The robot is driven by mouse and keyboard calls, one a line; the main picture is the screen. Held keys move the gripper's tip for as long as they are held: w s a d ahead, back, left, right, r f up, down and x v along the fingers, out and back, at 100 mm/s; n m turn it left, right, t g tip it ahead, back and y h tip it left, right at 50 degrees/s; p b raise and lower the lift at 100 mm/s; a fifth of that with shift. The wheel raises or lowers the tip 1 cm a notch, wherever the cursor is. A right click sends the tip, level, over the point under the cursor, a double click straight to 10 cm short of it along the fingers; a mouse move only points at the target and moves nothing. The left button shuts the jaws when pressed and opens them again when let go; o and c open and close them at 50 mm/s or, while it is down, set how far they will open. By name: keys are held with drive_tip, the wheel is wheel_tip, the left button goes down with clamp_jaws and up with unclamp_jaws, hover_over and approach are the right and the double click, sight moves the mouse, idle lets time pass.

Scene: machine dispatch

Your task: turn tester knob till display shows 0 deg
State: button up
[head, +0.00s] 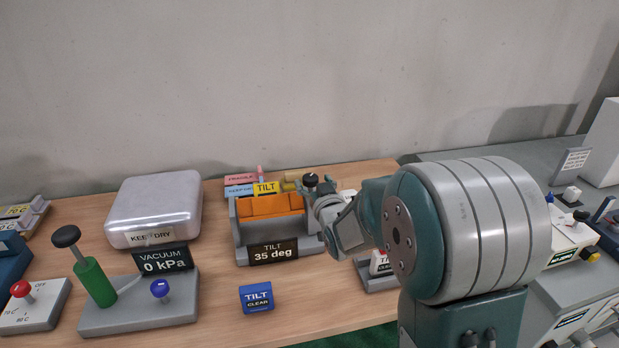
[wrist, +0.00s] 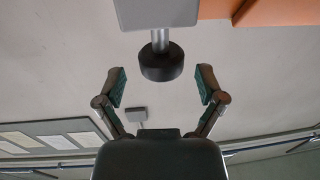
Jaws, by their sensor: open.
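The tilt tester (head: 242,238) stands on the wooden bench, with an orange cradle (head: 268,204) that looks tilted. In the wrist view, the round black knob (wrist: 160,66) is on a grey shaft, centred ahead of my gripper (wrist: 161,84). The fingers are open, one on each side of the knob's line, with gaps visible and no contact. Part of the orange cradle (wrist: 270,10) shows at upper right. My arm hides the tester's right end.
A blue "TILT CLEAR" block (head: 256,298) lies in front of the tester. The vacuum stand (head: 140,312), with green handle and blue knob, and a silver "KEEP DRY" box (head: 155,205) are left. Labelled boxes (head: 240,180) sit behind. A grey bench (head: 440,157) with devices is right.

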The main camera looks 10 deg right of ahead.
drive_tip(key=shift+w+d, duration=0.2)
drive_tip(key=shift+w, duration=0.65)
drive_tip(key=shift+w+a, duration=0.15)
drive_tip(key=shift+a, duration=0.5)
drive_tip(key=c, duration=0.7)
drive_tip(key=shift+d, duration=0.2)
drive_tip(key=c, duration=0.5)
drive_tip(key=shift+o, duration=0.2)
drive_tip(key=shift+d, duration=0.15)
